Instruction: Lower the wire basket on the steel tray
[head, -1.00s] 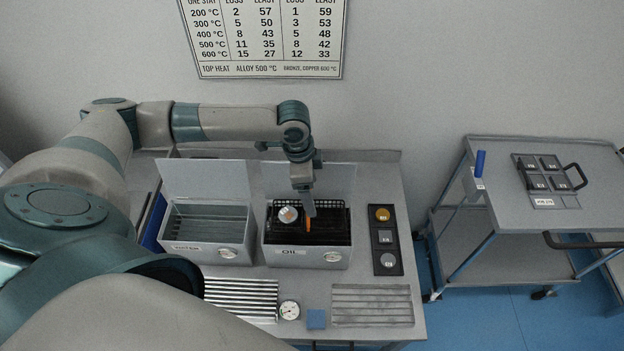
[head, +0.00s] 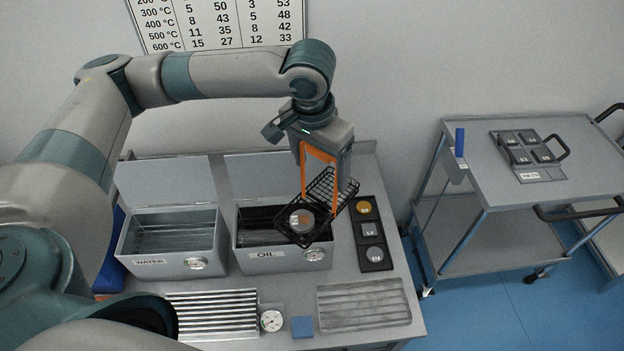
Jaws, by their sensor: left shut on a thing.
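The black wire basket (head: 343,188) hangs tilted from my left gripper (head: 318,203), above the front right part of the tank marked OIL. The gripper's orange fingers are shut on the basket; the exact grip point is partly hidden. A round grey piece (head: 301,220) with a small orange-brown patch lies in the basket. A flat grey ribbed metal tray (head: 365,305) lies at the front right of the bench, below and to the right of the basket, apart from it. It looks empty. My right gripper is out of view.
The OIL tank (head: 285,262) and WATER tank (head: 170,268) stand with lids up. A black sample holder (head: 372,235) lies right of the OIL tank. A bright slatted rack (head: 212,314), a dial (head: 271,320) and a blue block (head: 302,327) lie in front. A trolley (head: 520,185) stands at right.

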